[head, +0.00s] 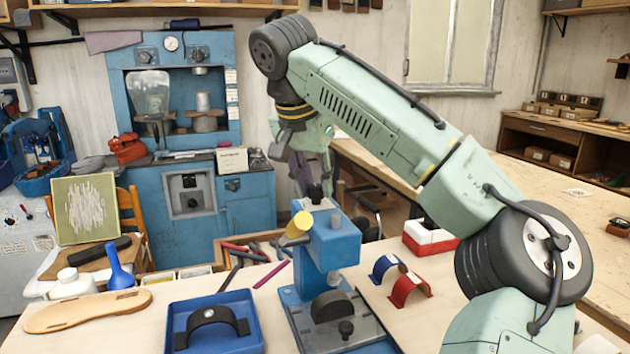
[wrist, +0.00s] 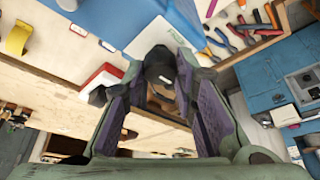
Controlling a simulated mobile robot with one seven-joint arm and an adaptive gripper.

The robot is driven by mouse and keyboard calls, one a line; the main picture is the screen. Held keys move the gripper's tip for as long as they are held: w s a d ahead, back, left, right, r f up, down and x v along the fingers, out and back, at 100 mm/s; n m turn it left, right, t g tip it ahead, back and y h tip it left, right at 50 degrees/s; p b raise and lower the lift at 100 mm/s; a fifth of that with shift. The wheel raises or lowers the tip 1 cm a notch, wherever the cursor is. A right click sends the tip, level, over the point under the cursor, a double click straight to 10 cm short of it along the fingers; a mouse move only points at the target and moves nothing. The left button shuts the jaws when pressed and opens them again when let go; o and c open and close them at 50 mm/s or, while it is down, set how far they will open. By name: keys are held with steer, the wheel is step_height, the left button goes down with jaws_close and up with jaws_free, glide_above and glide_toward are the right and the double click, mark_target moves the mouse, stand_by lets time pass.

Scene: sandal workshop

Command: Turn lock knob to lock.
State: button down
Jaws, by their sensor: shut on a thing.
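The blue press (head: 333,245) stands on the worktable in the head view, with a yellow-ended handle (head: 298,226) on its left side. A dark knob (head: 316,193) sits on top of the press. My gripper (head: 318,180) is at the press top, its fingers reaching down to this knob. In the wrist view the dark knob (wrist: 160,70), with a small white mark, is between the purple-padded fingertips, and my gripper is shut on it. A smaller black knob (head: 346,328) is low at the press front, apart from my gripper. The knob's lock marking cannot be read.
A blue tray (head: 172,340) with a black strap is left of the press. Blue (head: 384,266) and red (head: 408,290) straps and a red-and-white block (head: 430,240) are to its right. Several tools lie behind left. The table's right side has some bare room.

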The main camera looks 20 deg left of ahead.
steer(key=c, duration=1.3)
jaws_free()
steer(key=shift+r, duration=0.1)
steer(key=shift+s+r, duration=0.15)
steer(key=shift+r, duration=0.15)
steer(key=s+a, duration=0.1)
steer(key=s, duration=0.7)
steer(key=s+a, duration=0.1)
steer(key=s, duration=0.3)
steer(key=shift+a+r, duration=0.1)
steer(key=shift+a, duration=0.2)
steer(key=shift+w, duration=0.1)
